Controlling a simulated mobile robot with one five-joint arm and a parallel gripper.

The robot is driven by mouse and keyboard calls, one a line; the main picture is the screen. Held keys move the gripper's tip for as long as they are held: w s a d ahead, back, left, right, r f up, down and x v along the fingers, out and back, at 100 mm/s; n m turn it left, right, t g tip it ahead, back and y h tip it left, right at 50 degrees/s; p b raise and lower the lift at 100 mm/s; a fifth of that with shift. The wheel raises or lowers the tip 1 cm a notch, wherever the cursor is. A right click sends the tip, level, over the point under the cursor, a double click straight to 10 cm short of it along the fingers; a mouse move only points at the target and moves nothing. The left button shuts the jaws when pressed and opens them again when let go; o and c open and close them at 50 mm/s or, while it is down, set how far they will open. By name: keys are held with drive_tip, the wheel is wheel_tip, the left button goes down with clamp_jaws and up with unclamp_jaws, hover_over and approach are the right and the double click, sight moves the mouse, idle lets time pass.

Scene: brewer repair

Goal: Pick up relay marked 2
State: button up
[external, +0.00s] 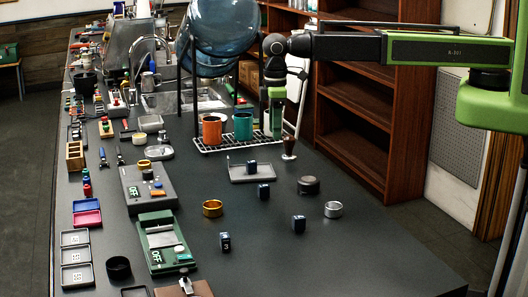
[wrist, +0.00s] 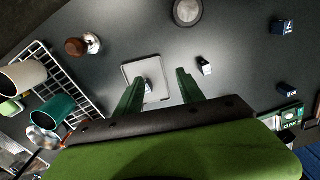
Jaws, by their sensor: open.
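Several small dark blue relays stand on the grey counter. One sits in a shallow grey tray (external: 265,175), which also shows in the wrist view (wrist: 133,70). A second relay (external: 264,191) stands just in front of the tray; it shows in the wrist view (wrist: 204,66) right of the fingers. A third relay (external: 299,223) is nearer the right. A fourth relay (external: 225,241) is marked 3. I cannot read a 2 on any of them. My gripper (external: 276,128) points down, open and empty, above the counter; in the wrist view its fingers (wrist: 162,80) frame the tray area.
An orange mug (external: 211,130) and a teal mug (external: 243,126) stand on a wire rack (external: 210,145) beside my gripper. The right front counter is clear.

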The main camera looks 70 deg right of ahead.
drive_tip(key=s+a+r+n+p, duration=0.1)
drive_tip(key=a+r, duration=0.1)
drive_tip(key=a, duration=0.4)
drive_tip(key=s+a+r+n+p, duration=0.1)
drive_tip(key=a+r, duration=0.1)
drive_tip(key=a, duration=0.4)
drive_tip(key=b, duration=1.2)
hover_over(264, 185)
wheel_tip(264, 185, down, 12)
drive_tip(key=shift+s+a+f, duration=0.1)
drive_tip(key=shift+f, duration=0.1)
wheel_tip(264, 185, down, 6)
drive_tip(key=b, duration=0.6)
drive_tip(key=shift+r, duration=0.15)
drive_tip(key=shift+c, duration=0.3)
clamp_jaws()
